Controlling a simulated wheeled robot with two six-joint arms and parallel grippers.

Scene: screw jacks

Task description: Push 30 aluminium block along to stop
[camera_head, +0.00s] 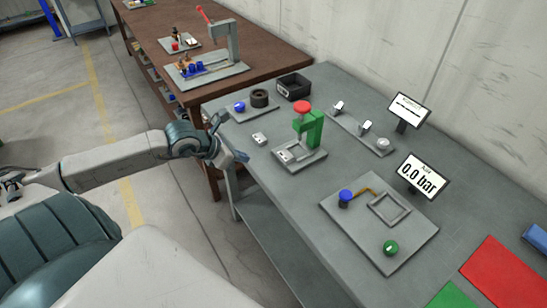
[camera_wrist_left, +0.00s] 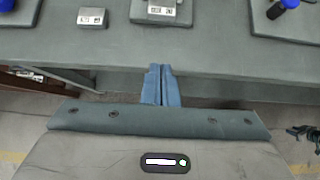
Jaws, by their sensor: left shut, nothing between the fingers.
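A small pale aluminium block (camera_head: 260,139) with a white label lies flat on the grey bench, and it also shows in the left wrist view (camera_wrist_left: 92,18). I cannot read its label for certain. To its right is a press fixture (camera_head: 306,158) with a green upright, a red knob and a labelled part on its base plate; the front of that base shows in the wrist view (camera_wrist_left: 162,13). My left gripper (camera_head: 243,157) is shut and empty at the bench's front edge, short of the block and apart from it. Its blue fingers (camera_wrist_left: 160,84) meet in the wrist view.
A black bin (camera_head: 294,87) and a plate with a dark ring (camera_head: 259,98) stand behind. A long plate (camera_head: 361,132) lies behind the fixture. A plate (camera_head: 395,245) with blue and green knobs lies right. A dark mechanical shape (camera_wrist_left: 305,134) at the wrist view's edge is unclear.

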